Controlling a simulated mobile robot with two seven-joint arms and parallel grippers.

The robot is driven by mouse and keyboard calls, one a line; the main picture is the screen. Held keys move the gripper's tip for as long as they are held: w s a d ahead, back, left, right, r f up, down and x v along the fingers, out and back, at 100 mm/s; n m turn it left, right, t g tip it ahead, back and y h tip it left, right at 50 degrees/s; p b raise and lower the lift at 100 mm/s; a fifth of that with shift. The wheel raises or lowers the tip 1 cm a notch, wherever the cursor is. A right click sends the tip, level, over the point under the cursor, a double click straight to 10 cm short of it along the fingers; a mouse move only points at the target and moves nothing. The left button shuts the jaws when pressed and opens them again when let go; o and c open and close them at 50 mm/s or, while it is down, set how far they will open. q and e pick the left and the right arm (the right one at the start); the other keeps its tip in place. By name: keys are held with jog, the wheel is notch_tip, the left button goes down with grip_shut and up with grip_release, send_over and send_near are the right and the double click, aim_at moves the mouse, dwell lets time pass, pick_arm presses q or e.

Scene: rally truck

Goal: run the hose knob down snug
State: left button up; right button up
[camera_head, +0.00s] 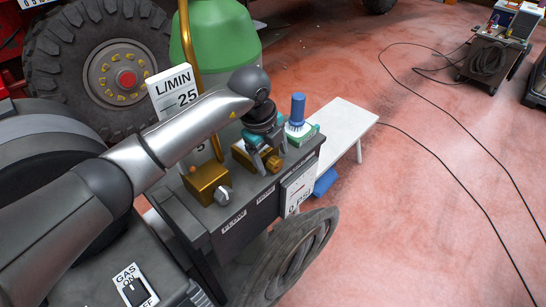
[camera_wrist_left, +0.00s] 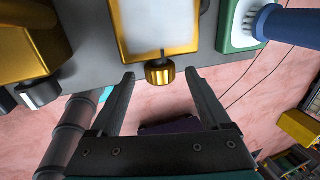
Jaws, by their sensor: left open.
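The brass, ribbed knob (camera_wrist_left: 160,72) shows in the left wrist view on the front of a brass block with a white face (camera_wrist_left: 158,25). In the head view the knob (camera_head: 278,165) is partly covered by my left gripper. My left gripper (camera_head: 267,164) is open over it. In the left wrist view the two fingers (camera_wrist_left: 160,78) stand on either side of the knob, with a gap on each side. I cannot tell which knob is the hose knob by any label. My right gripper is not in view.
A second brass block (camera_head: 207,180) with a silver knob (camera_head: 223,194) stands left of the gripper. A blue-handled brush (camera_head: 298,108) stands on a green piece behind it. A white bench (camera_head: 342,122) is beyond; open red floor lies right.

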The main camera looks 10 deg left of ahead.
pick_arm(q)
jog(key=shift+x, duration=1)
grip_shut()
